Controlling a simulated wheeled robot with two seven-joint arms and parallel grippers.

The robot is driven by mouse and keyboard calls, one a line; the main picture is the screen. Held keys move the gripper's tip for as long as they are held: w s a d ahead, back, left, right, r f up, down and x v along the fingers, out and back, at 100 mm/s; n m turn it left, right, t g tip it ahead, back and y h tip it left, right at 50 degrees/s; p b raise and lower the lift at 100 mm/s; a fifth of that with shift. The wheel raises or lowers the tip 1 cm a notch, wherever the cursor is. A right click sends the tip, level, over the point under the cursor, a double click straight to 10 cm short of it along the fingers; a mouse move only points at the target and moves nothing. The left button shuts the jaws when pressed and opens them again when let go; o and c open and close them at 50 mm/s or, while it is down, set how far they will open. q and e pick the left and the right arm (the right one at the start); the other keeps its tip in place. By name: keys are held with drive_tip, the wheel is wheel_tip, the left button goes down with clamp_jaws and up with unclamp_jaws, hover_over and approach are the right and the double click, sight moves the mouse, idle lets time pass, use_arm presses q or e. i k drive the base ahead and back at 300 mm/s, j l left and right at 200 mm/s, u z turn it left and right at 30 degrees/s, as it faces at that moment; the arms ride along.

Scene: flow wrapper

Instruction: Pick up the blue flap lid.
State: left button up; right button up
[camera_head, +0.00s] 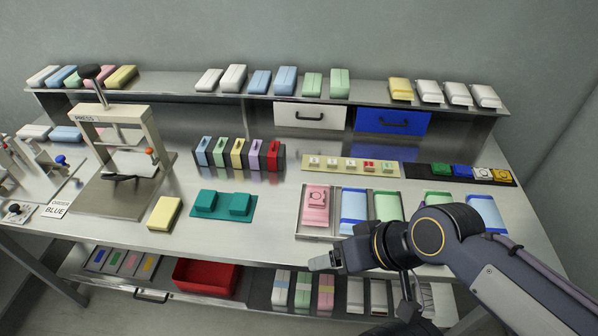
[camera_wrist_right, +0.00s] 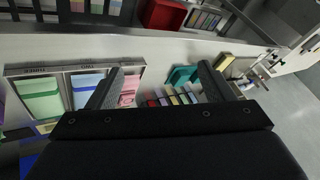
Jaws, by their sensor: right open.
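A blue flat panel with a pale blue face (camera_head: 354,212) lies in a metal-framed row on the table, between a pink piece (camera_head: 317,199) and a green panel (camera_head: 388,206). It also shows in the right wrist view (camera_wrist_right: 86,84), partly behind a finger. A second blue panel (camera_head: 487,212) lies at the right end of the row. I cannot tell for sure which is the flap lid. My right gripper (camera_head: 322,262) is open and empty, in front of the pink piece near the table's front edge; its fingers also show in the wrist view (camera_wrist_right: 160,78). My left gripper is not in view.
A teal holder (camera_head: 223,206) and a yellow block (camera_head: 165,213) lie left of the row. A press (camera_head: 115,140) stands further left. Colored upright holders (camera_head: 238,155) stand behind. A red bin (camera_head: 207,276) sits on the lower shelf. My right forearm covers part of the row.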

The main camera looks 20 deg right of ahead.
sight(462, 171)
drive_tip(key=z, duration=0.4)
drive_tip(key=l+z, duration=0.1)
drive_tip(key=z, duration=1.15)
drive_tip(key=i+z, duration=0.1)
drive_tip(key=z, duration=0.3)
